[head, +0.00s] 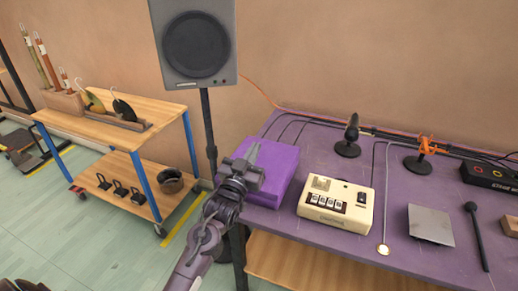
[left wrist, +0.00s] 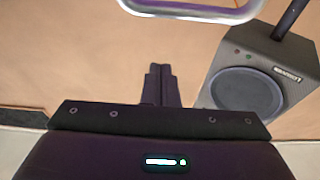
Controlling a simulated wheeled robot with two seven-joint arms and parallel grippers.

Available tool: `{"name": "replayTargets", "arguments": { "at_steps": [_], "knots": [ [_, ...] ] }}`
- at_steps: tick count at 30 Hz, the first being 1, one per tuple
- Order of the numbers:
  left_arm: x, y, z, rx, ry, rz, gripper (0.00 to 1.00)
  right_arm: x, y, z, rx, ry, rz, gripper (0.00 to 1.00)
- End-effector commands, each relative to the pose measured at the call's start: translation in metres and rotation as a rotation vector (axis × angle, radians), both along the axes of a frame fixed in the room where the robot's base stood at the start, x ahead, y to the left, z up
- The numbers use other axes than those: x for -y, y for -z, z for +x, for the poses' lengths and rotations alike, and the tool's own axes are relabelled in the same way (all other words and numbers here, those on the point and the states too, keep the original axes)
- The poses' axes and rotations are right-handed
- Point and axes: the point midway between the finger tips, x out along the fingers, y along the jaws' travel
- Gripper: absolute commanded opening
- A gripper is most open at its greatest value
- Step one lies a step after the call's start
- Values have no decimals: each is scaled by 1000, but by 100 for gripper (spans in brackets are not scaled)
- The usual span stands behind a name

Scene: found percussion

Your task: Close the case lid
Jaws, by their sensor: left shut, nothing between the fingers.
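The case seems to be the purple box (head: 281,166) at the left end of the purple table in the head view. Its top looks flat and covered; I see no raised lid or open interior, though my gripper hides its left part. My left gripper (head: 254,154) is in front of and over the box's left side, fingers pointing up in the picture. I cannot tell whether it touches the box. In the left wrist view its fingers (left wrist: 161,82) are together and empty. My right gripper is in neither view.
On the purple table (head: 320,246) stand a cream box with switches (head: 336,203), microphones (head: 350,135), a metal plate (head: 431,225) and a black mallet (head: 474,230). A speaker (head: 196,42) on a stand rises behind the box. A wooden cart (head: 105,118) stands left.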

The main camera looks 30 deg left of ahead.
Motion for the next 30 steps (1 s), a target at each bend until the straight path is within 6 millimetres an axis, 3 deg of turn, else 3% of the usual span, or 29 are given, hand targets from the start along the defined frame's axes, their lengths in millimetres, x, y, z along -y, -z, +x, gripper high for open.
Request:
{"name": "replayTargets", "arguments": {
  "at_steps": [1,10,15,30],
  "knots": [
    [0,20,-5,36,0,2,0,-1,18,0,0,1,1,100],
    [2,52,-23,57,1,4,0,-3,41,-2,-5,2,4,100],
    [2,64,-27,56,1,4,0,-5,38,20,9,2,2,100],
    [2,75,-29,43,1,2,0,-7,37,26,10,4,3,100]
  ]
}}
